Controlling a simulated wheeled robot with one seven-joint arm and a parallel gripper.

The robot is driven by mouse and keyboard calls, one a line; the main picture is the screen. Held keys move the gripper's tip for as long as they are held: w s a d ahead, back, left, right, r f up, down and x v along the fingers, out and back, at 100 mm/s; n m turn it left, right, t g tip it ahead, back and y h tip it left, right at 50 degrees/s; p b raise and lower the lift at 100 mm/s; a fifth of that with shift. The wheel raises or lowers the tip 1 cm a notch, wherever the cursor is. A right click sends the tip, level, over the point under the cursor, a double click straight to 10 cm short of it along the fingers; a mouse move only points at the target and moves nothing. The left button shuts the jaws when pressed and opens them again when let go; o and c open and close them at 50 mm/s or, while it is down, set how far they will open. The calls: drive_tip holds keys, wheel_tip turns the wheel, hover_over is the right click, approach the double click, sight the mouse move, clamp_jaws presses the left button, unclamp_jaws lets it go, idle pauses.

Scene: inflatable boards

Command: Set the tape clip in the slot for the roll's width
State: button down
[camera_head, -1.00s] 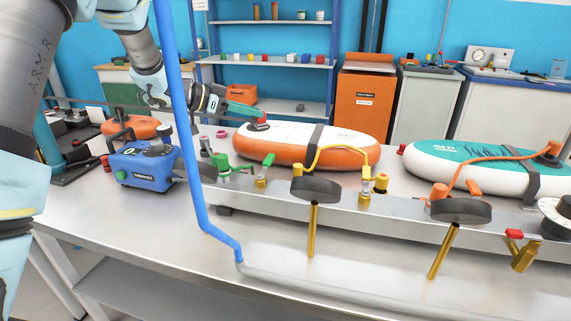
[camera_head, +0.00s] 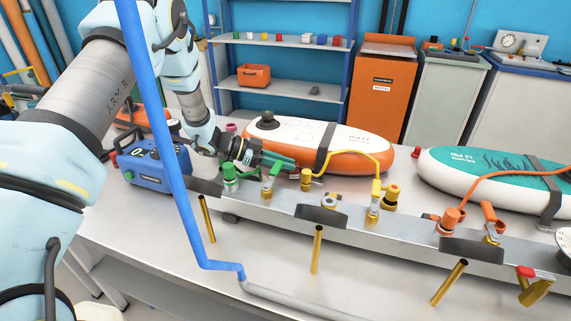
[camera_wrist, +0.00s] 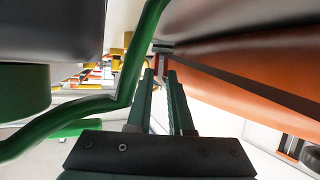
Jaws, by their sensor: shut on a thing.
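No tape clip, tape roll or width slot can be made out in any view. My gripper (camera_head: 292,165) is low over the bench, between the orange-and-white board (camera_head: 345,136) and the metal manifold rail (camera_head: 285,198). Its dark green fingers (camera_wrist: 166,78) are close together in the wrist view, with a small reddish thing (camera_wrist: 159,65) at the tips. What that thing is cannot be told. The tips are near the left yellow-and-brass fitting (camera_head: 306,180); whether they touch is unclear. A green valve (camera_head: 230,176) stands just left of the gripper, and its green pipe (camera_wrist: 130,70) passes close to the fingers.
A yellow hose (camera_head: 350,155) arches over the rail. A blue pump box (camera_head: 150,168) is at left, and a teal-and-white board (camera_head: 490,175) lies at right. A blue post (camera_head: 160,110) crosses the head view. The bench front (camera_head: 270,255) is mostly clear.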

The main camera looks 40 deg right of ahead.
drive_tip(key=shift+f, duration=0.6)
drive_tip(key=c, duration=0.8)
unclamp_jaws()
drive_tip(key=shift+f, duration=0.1)
